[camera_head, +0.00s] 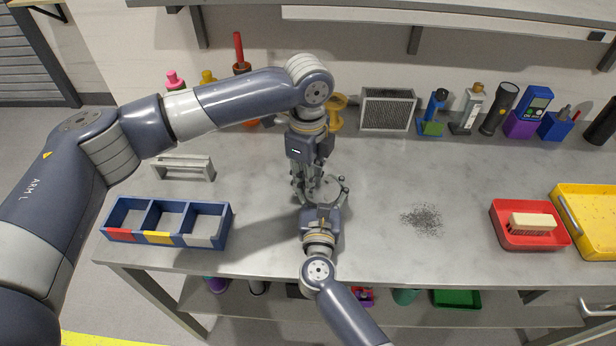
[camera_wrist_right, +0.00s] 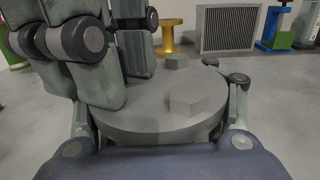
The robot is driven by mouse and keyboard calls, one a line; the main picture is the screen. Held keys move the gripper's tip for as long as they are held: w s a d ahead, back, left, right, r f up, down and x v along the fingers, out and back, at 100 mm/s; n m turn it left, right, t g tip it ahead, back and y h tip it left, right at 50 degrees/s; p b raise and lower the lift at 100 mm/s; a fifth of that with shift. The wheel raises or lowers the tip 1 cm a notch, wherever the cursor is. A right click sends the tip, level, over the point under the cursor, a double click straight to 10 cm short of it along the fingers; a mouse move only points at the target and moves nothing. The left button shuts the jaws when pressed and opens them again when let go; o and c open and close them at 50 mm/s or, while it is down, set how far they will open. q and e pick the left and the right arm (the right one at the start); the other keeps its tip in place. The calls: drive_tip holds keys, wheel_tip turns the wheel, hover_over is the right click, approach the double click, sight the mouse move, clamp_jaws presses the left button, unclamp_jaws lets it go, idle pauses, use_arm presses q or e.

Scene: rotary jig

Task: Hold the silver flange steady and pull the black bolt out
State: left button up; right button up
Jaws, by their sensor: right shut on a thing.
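The silver flange (camera_head: 326,190) is a round grey disc on the bench, and it fills the middle of the right wrist view (camera_wrist_right: 150,115). Grey hex bolt heads (camera_wrist_right: 197,104) stand on its top. My right gripper (camera_head: 322,194) reaches in from the front, its fingers shut around the flange rim. My left gripper (camera_head: 307,196) points down from above onto the left part of the flange. Its fingers fill the left of the right wrist view and hide that part; whether they hold a bolt cannot be seen. I cannot make out the black bolt with certainty.
A blue three-compartment bin (camera_head: 187,240) stands left, with a grey handle-shaped bracket (camera_head: 183,168) behind it. A red tray (camera_head: 545,239) with a brush (camera_head: 532,221) and a yellow tray (camera_head: 598,205) stand right. Several tools and a grey filter panel (camera_head: 388,109) line the back. Dark shavings (camera_head: 422,220) lie right of centre.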

use_arm(q)
clamp_jaws()
drive_tip(key=shift+r, duration=0.15)
drive_tip(key=shift+r, duration=3.6)
use_arm(e)
drive_tip(key=o, duration=1.7)
drive_tip(key=shift+c, duration=0.2)
